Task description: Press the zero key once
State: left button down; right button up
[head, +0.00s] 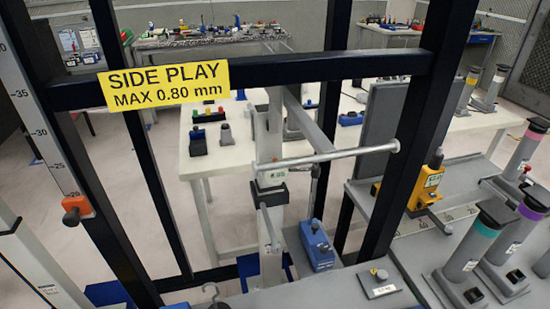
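I cannot make out a key marked zero in the head view. A small light-grey box (380,284) with a round knob and a pale label lies on the grey bench at the lower right; its lettering is too small to read. A blue device (317,246) with small parts on top stands left of it. A yellow instrument (427,187) with a dark top stands on the right bench; its markings are also unclear. Neither of my grippers shows in this view.
A black frame with a yellow sign (164,84) reading "SIDE PLAY MAX 0.80 mm" stands across the front. A horizontal rod (330,157) crosses the middle. Grey cylinders (467,245) stand at right. A scale with an orange slider (77,210) is at left.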

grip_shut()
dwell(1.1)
